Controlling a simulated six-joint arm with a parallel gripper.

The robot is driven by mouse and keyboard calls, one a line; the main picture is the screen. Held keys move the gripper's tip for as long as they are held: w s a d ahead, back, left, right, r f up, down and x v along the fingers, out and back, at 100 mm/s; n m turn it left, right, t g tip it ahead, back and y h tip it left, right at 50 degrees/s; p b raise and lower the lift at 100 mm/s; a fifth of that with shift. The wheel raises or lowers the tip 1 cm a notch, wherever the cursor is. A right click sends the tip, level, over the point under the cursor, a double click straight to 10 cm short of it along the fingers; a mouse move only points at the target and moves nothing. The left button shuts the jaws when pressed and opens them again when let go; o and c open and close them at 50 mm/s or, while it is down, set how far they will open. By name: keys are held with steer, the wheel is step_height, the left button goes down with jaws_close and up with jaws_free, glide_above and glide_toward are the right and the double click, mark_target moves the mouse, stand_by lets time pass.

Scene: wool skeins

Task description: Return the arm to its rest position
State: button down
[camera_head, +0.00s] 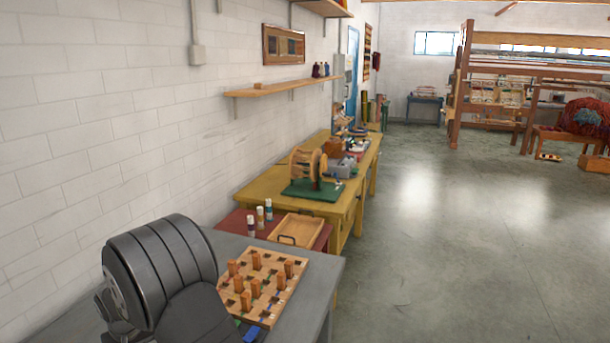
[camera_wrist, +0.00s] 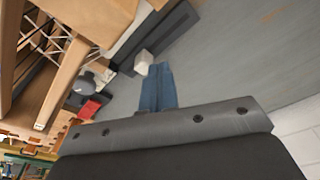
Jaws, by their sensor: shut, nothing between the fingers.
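My gripper (camera_wrist: 160,70) shows in the wrist view as two blue fingers pressed together in front of a dark grey bar with screws. Nothing shows between the fingers. In the head view, my dark grey arm stands at the lower left over the grey table (camera_head: 325,272). The peg board (camera_head: 262,318) with several upright wooden pegs lies on that table, just right of my arm. My arm hides part of the board's near left side.
Beyond the grey table stand a wooden tray (camera_head: 296,229), several small bottles (camera_head: 260,215) and a yellow table (camera_head: 345,205) with a wooden reel (camera_head: 305,165). A white block wall runs along the left. A wooden frame (camera_wrist: 88,20) fills the wrist view's upper left.

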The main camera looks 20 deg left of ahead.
step_height(320, 180, down, 4)
steer(key=shift+r, duration=0.1)
steer(key=s, duration=0.4)
steer(key=shift+s, duration=0.1)
steer(key=r, duration=0.1)
steer(key=s+r, duration=0.1)
steer(key=r, duration=0.1)
steer(key=shift+r, duration=0.85)
steer(key=c, duration=2.1)
jaws_free()
